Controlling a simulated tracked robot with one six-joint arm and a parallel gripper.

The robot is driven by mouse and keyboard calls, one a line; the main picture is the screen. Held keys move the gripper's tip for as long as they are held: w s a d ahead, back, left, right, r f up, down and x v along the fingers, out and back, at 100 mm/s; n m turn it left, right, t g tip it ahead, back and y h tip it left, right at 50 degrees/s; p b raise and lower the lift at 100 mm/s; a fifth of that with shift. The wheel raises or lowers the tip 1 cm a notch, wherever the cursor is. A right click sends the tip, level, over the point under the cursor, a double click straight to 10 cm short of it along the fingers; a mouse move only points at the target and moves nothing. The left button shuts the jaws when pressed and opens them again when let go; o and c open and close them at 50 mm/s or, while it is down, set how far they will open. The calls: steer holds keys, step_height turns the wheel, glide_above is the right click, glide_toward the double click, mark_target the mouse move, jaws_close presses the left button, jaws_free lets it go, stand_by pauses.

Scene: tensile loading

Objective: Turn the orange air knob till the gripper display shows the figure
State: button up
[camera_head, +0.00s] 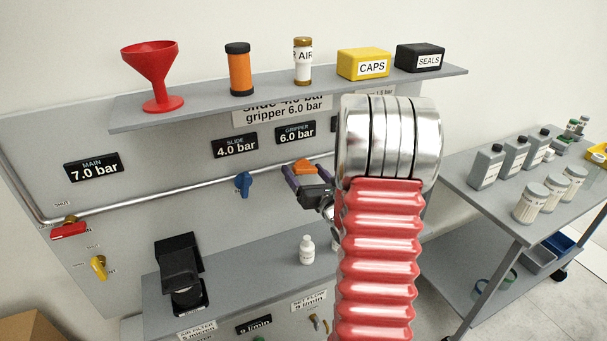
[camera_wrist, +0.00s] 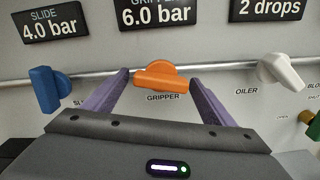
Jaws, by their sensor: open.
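The orange air knob (camera_wrist: 160,77) sits on the pipe above the label GRIPPER in the wrist view, its handle lying roughly level. It also shows in the head view (camera_head: 304,166), partly covered by my gripper. The gripper display (camera_wrist: 155,14) above it reads 6.0 bar, and reads the same in the head view (camera_head: 295,132). My gripper (camera_wrist: 160,85) is open, its two purple fingers on either side of the orange knob with visible gaps. Whether the fingertips reach the knob's depth is hard to tell.
A blue knob (camera_wrist: 48,88) is left of my gripper and a white oiler knob (camera_wrist: 281,72) right. A sign (camera_head: 285,110) under the shelf (camera_head: 210,107) reads gripper 6.0 bar. A small white bottle (camera_head: 307,250) stands on the ledge below.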

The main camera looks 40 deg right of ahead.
steer(key=v, duration=1.3)
steer(key=shift+s+a, duration=0.15)
steer(key=shift+s, duration=0.2)
